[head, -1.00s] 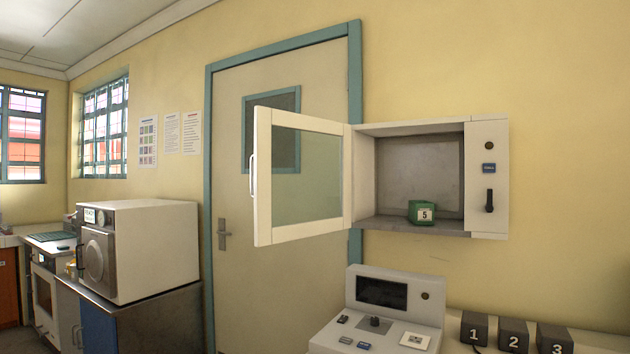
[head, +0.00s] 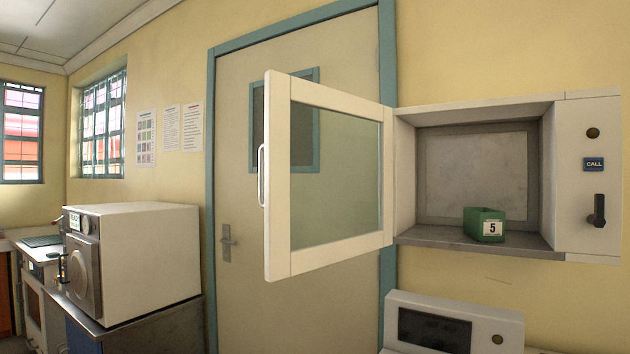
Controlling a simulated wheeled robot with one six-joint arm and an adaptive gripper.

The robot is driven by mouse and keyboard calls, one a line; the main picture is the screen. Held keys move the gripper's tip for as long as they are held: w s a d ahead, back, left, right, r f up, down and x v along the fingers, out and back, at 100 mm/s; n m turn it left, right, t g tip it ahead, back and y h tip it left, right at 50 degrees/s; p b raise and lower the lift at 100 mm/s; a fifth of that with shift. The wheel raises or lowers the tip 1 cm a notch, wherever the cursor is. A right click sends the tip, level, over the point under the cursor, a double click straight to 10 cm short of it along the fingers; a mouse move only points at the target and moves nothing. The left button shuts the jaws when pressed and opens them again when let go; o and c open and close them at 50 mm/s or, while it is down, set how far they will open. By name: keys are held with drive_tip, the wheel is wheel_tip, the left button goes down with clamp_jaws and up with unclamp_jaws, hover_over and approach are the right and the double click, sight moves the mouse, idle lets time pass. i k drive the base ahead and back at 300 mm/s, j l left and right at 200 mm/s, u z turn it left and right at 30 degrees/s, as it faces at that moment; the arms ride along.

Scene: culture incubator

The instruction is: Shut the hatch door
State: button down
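The hatch door (head: 278,180) is a white frame with a glass pane, hinged on the left side of the wall hatch (head: 480,112). It stands wide open, swung out to the left. A white bar handle (head: 262,176) is on its outer left edge. The hatch interior is visible, and a green box (head: 485,224) labelled 5 sits on its floor. My gripper is not in view.
A console (head: 455,312) with a dark screen stands below the hatch. A white oven-like machine (head: 150,250) sits on a cabinet at left. A closed room door (head: 240,290) with a teal frame is behind the hatch door. Nothing shows directly in front of the hatch.

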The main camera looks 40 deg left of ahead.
sight(281, 89)
drive_tip(key=j+u, duration=0.1)
drive_tip(key=j, duration=0.6)
drive_tip(key=i+j+u, duration=0.1)
drive_tip(key=j, duration=0.55)
drive_tip(key=j+u, duration=0.1)
drive_tip(key=j, duration=0.6)
drive_tip(key=j+z, duration=0.25)
drive_tip(key=j, duration=0.9)
drive_tip(key=j+z, duration=0.25)
drive_tip(key=j, duration=0.15)
